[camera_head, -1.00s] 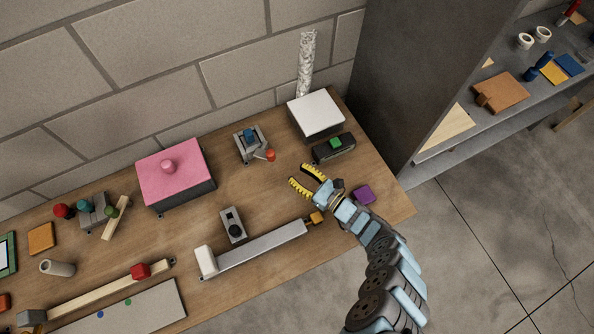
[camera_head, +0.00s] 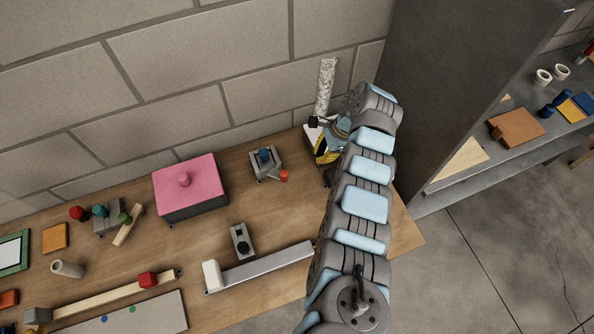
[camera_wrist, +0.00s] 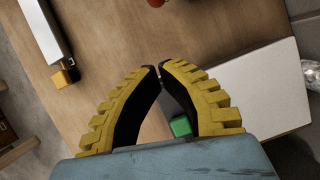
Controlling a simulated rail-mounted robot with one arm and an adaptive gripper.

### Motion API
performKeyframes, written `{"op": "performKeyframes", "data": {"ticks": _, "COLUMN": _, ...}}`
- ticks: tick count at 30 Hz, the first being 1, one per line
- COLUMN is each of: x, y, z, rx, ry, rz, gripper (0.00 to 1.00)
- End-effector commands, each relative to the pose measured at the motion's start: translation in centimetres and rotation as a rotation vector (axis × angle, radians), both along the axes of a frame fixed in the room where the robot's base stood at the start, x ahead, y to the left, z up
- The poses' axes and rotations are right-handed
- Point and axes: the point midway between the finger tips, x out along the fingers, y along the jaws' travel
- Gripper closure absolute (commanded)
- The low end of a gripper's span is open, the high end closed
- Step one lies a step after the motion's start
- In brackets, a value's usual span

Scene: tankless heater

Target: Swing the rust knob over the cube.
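An orange-red knob (camera_head: 283,175), the likeliest match for the rust knob, sits at the front right of a small grey bracket with a blue knob (camera_head: 264,155). Its edge also shows at the top of the wrist view (camera_wrist: 156,3). A small green cube-like block (camera_wrist: 180,126) shows on a dark body between my fingers in the wrist view. I cannot tell which cube is meant. My gripper (camera_wrist: 160,72) has its tips nearly together, with nothing visibly held. It is right of the knob, apart from it.
A white-topped box (camera_wrist: 255,90) lies beside my gripper, mostly hidden by my arm in the head view. A pink-topped box (camera_head: 190,185) stands left of the bracket. A grey bar (camera_head: 265,266) lies at the front. Bare wood is around the bracket.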

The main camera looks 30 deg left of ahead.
Motion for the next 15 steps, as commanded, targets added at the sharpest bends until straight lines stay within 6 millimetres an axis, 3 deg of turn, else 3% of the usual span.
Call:
{"op": "performKeyframes", "data": {"ticks": 5, "x": 0.2, "y": 0.2, "z": -0.3, "rx": -0.017, "ry": -0.012, "rz": -0.003, "gripper": 1.00}}
{"op": "performKeyframes", "data": {"ticks": 15, "x": -1.1, "y": 1.5, "z": -4.7, "rx": -0.017, "ry": -0.010, "rz": 0.000, "gripper": 1.00}}
